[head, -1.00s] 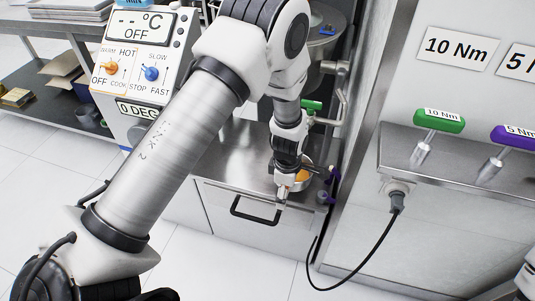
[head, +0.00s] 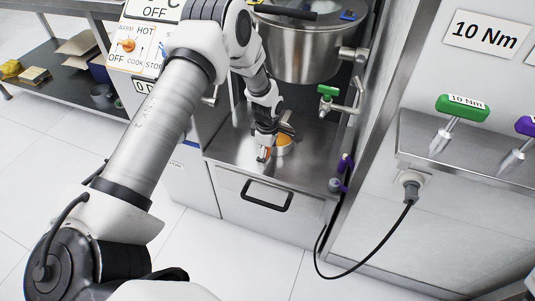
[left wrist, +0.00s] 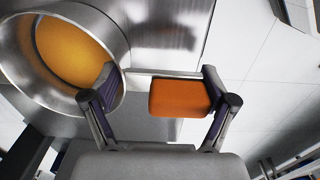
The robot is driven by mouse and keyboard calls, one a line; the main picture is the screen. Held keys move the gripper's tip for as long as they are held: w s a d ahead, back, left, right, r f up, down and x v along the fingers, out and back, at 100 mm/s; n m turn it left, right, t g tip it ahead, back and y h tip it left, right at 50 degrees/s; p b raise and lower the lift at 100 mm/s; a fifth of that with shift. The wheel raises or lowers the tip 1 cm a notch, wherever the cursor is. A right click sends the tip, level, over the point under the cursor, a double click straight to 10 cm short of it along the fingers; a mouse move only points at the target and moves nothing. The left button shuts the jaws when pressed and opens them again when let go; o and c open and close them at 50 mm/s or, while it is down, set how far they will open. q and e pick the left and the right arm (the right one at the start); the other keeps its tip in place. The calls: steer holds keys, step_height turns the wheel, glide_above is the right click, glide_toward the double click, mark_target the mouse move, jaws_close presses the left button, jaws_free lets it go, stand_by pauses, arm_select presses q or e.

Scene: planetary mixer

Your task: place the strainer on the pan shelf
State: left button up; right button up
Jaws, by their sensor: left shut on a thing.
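The strainer is a round steel cup with an orange-yellow inside (head: 283,145) and an orange grip. In the left wrist view its cup (left wrist: 75,50) is at the upper left and its orange grip (left wrist: 180,97) lies between the fingers. My left gripper (head: 266,147) is shut on the strainer, and it also shows in the left wrist view (left wrist: 160,80). The steel pan shelf (head: 228,148) is the flat top above the drawer front. The strainer is over its front part. I cannot tell whether it touches the shelf. My right gripper is out of view.
A large steel bowl (head: 300,50) hangs behind the shelf. A green-handled tap (head: 328,91) and a purple fitting (head: 345,163) stand at its right. The control panel (head: 140,42) is left, partly behind my arm. A cable (head: 375,258) hangs at the right.

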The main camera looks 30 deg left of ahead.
arm_select(q)
steer(key=o, duration=1.3)
step_height(320, 180, up, 12)
steer(key=shift+f+p, duration=0.15)
steer(key=shift+p, duration=0.9)
steer(key=s+d+f+m, duration=0.5)
steer(key=s+f+m, duration=0.25)
steer(key=s, duration=0.25)
steer(key=s+d+f+m, duration=0.55)
steer(key=s+f, duration=0.25)
steer(key=s, duration=0.3)
steer(key=s+m, duration=0.7)
steer(key=s, duration=0.3)
step_height(320, 180, up, 12)
steer(key=p, duration=1.2)
